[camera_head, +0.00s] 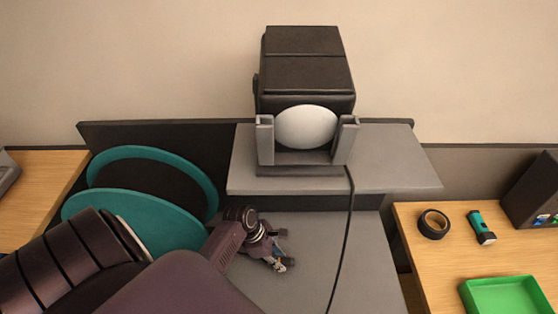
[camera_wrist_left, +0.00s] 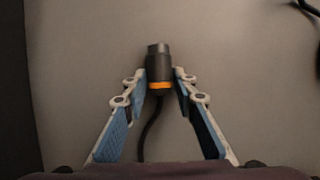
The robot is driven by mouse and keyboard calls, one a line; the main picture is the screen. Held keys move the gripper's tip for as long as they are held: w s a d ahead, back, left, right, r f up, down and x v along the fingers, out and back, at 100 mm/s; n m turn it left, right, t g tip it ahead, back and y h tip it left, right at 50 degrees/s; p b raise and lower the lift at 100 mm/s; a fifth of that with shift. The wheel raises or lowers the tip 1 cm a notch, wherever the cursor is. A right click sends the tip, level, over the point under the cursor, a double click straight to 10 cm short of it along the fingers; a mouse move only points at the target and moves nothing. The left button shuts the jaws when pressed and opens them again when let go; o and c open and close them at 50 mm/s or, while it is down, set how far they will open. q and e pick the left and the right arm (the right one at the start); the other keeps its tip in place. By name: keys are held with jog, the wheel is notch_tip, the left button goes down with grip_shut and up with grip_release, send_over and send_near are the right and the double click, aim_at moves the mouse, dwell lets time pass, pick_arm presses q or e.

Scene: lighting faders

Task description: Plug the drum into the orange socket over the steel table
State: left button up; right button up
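The drum (camera_head: 140,247) has two teal flanges around a dark core and stands at the left of the grey steel table (camera_head: 372,262), partly hidden by my left arm. My left gripper (camera_head: 281,262) is low over the table, right of the drum. In the left wrist view its fingers (camera_wrist_left: 160,84) close on both sides of a black plug (camera_wrist_left: 159,62) with an orange ring. A black cable runs from the plug back between the fingers. The plug points away from the wrist over a plain grey surface. I see no orange socket. My right gripper is not in view.
A dark lamp (camera_head: 305,75) with a pale round lens stands on a grey shelf (camera_head: 400,165) above the table. Its black cable (camera_head: 346,240) hangs down across the table. A wooden desk at right holds black tape (camera_head: 434,235), a teal torch (camera_head: 481,227) and a green tray (camera_head: 466,296).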

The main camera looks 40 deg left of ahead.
aim_at(285, 259)
pick_arm(q)
grip_shut()
jog(key=shift+r+p, duration=0.5)
jog(key=shift+r, duration=2)
